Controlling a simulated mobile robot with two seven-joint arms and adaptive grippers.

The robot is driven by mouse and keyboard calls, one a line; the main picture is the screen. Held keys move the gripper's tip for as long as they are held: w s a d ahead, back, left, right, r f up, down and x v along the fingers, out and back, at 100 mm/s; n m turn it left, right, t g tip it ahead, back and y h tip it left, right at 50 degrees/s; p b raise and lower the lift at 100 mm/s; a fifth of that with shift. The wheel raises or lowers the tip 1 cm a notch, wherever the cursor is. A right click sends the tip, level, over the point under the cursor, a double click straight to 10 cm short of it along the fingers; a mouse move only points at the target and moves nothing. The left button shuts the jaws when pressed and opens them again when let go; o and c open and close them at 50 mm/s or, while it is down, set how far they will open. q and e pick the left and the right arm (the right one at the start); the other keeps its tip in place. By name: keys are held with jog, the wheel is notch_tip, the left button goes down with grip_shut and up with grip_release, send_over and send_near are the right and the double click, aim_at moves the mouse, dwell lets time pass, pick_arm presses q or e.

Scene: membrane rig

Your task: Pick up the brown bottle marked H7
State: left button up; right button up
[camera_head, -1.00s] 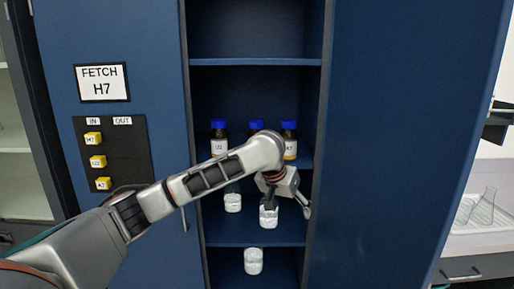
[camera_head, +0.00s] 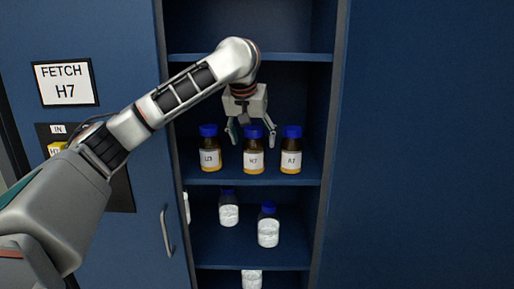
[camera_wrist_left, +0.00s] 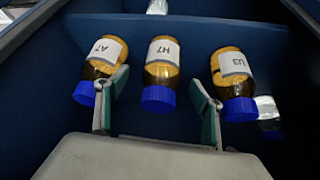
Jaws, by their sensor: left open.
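The brown bottle marked H7 (camera_head: 253,160) has a blue cap and a white label. It stands upright in the middle of three brown bottles on a shelf. My left gripper (camera_head: 252,138) is open, pointing down at its cap, with one finger on each side of the cap in the head view. In the left wrist view the H7 bottle (camera_wrist_left: 160,66) appears between the two spread fingers (camera_wrist_left: 159,82), with no visible grip on it. How far the fingers are from it in depth is hard to tell. My right gripper is not in view.
A bottle marked U3 (camera_head: 210,158) stands to the left of H7 and one marked A7 (camera_head: 291,160) to the right, both close by. White bottles (camera_head: 268,232) stand on the shelf below. The open cabinet has side walls and an upper shelf (camera_head: 290,57).

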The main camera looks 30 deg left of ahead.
aim_at(254, 153)
pick_arm(q)
jog(key=shift+w+a+f, duration=0.1)
jog(key=shift+w+f, duration=0.05)
jog(key=shift+f, duration=0.4)
jog(key=x, duration=0.5)
jog(key=shift+a+f, duration=0.15)
jog(key=shift+w+a+f, duration=0.1)
jog(key=shift+f, duration=0.3)
jog(key=shift+r, duration=0.1)
jog(key=c, duration=1.5)
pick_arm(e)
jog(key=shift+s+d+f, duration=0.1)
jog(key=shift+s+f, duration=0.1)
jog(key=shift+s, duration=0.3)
